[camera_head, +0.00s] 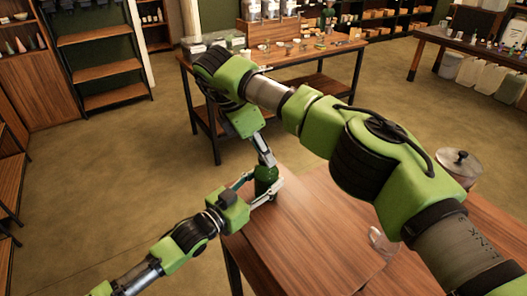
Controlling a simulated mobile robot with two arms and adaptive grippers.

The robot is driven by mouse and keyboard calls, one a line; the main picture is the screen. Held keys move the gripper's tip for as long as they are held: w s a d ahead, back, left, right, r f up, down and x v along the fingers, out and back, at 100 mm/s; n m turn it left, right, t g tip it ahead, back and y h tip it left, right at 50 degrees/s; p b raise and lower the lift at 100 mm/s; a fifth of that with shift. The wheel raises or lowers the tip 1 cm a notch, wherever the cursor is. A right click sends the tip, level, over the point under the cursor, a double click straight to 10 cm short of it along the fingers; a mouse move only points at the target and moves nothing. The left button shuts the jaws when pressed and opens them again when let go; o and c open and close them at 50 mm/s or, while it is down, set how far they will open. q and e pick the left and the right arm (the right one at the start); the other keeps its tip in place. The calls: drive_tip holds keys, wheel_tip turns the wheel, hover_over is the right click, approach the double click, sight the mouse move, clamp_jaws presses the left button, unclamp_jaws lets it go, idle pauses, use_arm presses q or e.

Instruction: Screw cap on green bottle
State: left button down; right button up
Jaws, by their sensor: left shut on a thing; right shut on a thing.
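The dark green bottle (265,181) stands upright near the far left edge of the wooden table (300,245). My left gripper (264,188) comes in from the left and is shut around the bottle's body, with a finger on each side. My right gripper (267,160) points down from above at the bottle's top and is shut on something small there. That is likely the cap, but the fingers hide it and the bottle's neck. I cannot tell how the cap sits on the neck.
A small clear glass item (381,241) lies on the table to the right. A lidded glass jar (457,172) stands at the right, partly behind my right arm. A second table (300,52) with jars and small dishes stands farther back. The table's front middle is clear.

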drive_tip(key=o, duration=0.7)
drive_tip(key=shift+c, duration=0.2)
drive_tip(key=shift+r, duration=2.3)
drive_tip(key=shift+c, duration=0.5)
